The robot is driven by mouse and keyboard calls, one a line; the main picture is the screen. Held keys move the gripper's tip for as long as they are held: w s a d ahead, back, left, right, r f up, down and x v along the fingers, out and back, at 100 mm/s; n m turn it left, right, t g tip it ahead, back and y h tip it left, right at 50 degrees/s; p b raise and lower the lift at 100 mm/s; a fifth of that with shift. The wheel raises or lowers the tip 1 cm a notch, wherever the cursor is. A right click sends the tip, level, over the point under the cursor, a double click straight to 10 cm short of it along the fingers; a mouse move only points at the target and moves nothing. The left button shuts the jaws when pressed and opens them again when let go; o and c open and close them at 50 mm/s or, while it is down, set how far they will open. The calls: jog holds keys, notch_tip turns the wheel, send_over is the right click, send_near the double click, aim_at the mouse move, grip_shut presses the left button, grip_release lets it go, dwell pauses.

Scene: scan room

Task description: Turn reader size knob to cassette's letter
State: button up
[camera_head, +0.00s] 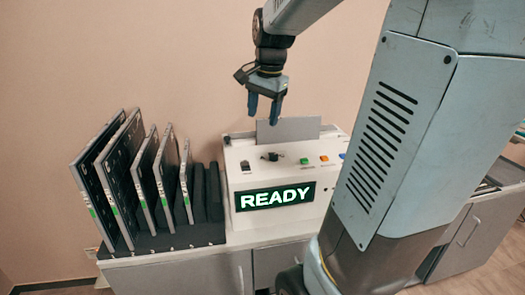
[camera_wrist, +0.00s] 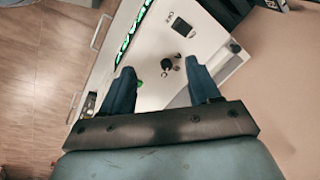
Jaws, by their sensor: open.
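The reader (camera_head: 235,185) is a white box on the counter, and its front display (camera_head: 277,196) reads READY in lit letters. A small black knob (camera_head: 271,156) sits on its top panel; in the wrist view the knob (camera_wrist: 167,65) lies ahead of and between my fingertips. Its pointer setting and any letters around it are too small to read. My gripper (camera_head: 264,108) is open and empty, above the reader and apart from the knob; its two fingers also show in the wrist view (camera_wrist: 162,75). Several cassettes (camera_head: 120,180) stand upright in a rack; their letters are not legible.
A green button (camera_head: 304,161), an orange button (camera_head: 324,158) and a black switch (camera_head: 245,166) share the reader's top panel. A grey plate (camera_head: 288,130) stands upright at the panel's back. The dark rack (camera_head: 168,241) is close on the left.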

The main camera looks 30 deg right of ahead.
aim_at(274, 155)
jog(key=w+d+f+m+g, duration=0.2)
jog(key=w+d+f+m, duration=0.4)
jog(key=w+d+m, duration=0.3)
jog(key=shift+n, duration=0.3)
jog(key=f, duration=1.3)
jog(key=shift+w+d+f, duration=0.15)
jog(key=shift+w+f, duration=0.15)
jog(key=shift+w, duration=0.1)
jog(key=shift+c, duration=0.4)
jog(key=c, duration=1)
jog(key=shift+o, duration=0.2)
